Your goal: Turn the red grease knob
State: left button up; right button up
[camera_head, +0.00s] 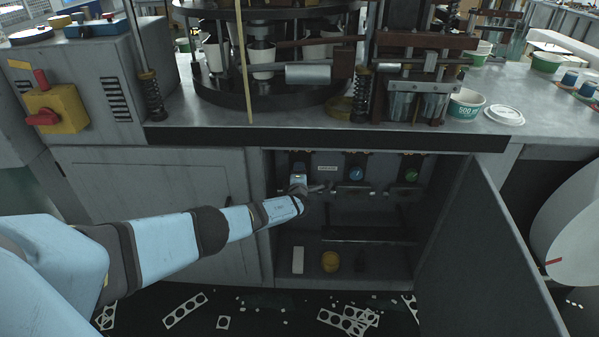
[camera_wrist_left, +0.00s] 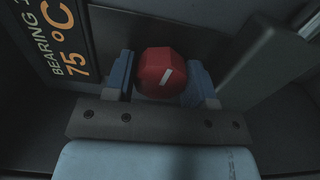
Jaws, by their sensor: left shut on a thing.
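The red grease knob (camera_wrist_left: 161,73) shows in the left wrist view, with a white mark slanting on its face. My left gripper (camera_wrist_left: 160,80) has a blue finger on each side of it and is shut on it. In the head view my left arm reaches into the open cabinet, and my left gripper (camera_head: 300,180) is at the left of the row of knobs. The red knob is hidden there behind the gripper. My right gripper is not in view.
A blue knob (camera_head: 356,173) and a green knob (camera_head: 411,175) sit to the right in the cabinet. The open cabinet door (camera_head: 488,255) stands at the right. A bearing temperature sign (camera_wrist_left: 52,35) is beside the red knob. A yellow object (camera_head: 330,261) stands on the cabinet floor.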

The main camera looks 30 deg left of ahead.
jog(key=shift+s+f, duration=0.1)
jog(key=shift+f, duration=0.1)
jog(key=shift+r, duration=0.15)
pick_arm(q)
jog(key=o, duration=0.9)
jog(key=shift+m, duration=0.3)
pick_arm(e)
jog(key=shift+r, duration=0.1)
pick_arm(q)
jog(key=shift+s+d+p, duration=0.15)
jog(key=shift+s+p, duration=0.05)
jog(key=shift+p, duration=0.15)
jog(key=p+v, duration=0.7)
jog(key=v, duration=0.6)
jog(key=shift+s+d, duration=0.1)
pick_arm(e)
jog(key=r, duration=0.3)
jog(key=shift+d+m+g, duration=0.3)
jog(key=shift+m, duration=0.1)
